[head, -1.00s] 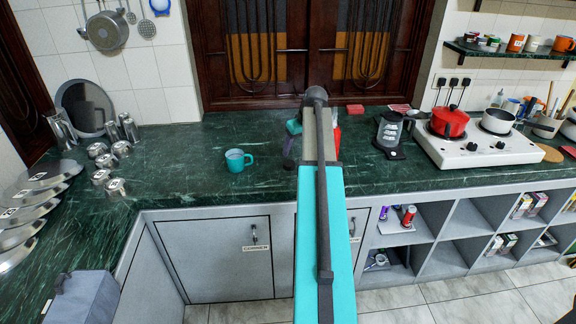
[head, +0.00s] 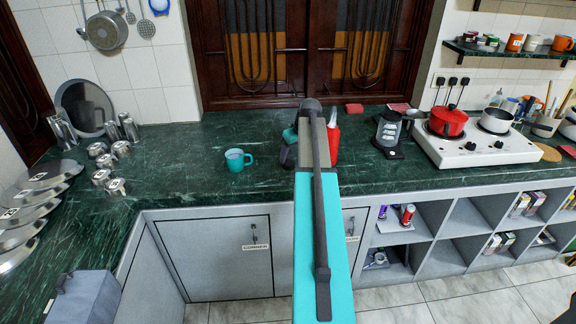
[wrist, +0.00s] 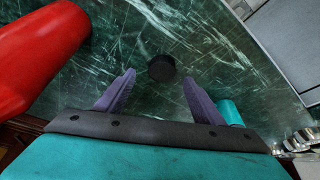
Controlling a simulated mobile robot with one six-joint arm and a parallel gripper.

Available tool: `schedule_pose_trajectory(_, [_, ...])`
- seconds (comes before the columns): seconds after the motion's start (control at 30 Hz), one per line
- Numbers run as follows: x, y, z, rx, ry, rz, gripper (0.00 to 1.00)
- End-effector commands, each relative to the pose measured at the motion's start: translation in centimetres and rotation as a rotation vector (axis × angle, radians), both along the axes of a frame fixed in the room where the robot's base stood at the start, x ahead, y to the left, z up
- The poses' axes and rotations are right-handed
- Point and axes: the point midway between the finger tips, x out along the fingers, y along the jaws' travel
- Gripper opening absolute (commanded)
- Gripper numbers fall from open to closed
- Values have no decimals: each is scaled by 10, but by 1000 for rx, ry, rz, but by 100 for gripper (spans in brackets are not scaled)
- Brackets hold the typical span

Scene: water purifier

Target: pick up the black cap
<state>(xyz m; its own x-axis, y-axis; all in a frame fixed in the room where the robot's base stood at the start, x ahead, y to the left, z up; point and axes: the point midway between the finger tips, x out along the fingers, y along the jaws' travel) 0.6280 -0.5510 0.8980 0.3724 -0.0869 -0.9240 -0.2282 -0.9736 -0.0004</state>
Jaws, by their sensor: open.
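The black cap (wrist: 161,68) is a small dark round piece on the green marble counter. In the wrist view it appears between and slightly beyond the fingertips of my gripper (wrist: 159,77). The two purple fingers are spread apart with nothing held between them.
A red container (wrist: 38,52) is close on the left in the wrist view; it also shows right of my arm in the head view (head: 333,140). A teal mug (head: 236,160) stands to the left, with clear counter around it. A stove (head: 475,150) is farther right.

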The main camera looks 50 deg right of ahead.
Motion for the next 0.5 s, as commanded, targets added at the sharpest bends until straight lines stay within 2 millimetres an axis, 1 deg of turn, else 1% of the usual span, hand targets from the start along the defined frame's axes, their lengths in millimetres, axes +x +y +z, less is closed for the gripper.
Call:
schedule_pose_trajectory(0.4, [17, 1, -35, 1, 1, 1, 62])
schedule_pose_trajectory(0.5, [19, 0, -39, 0, 0, 1, 62])
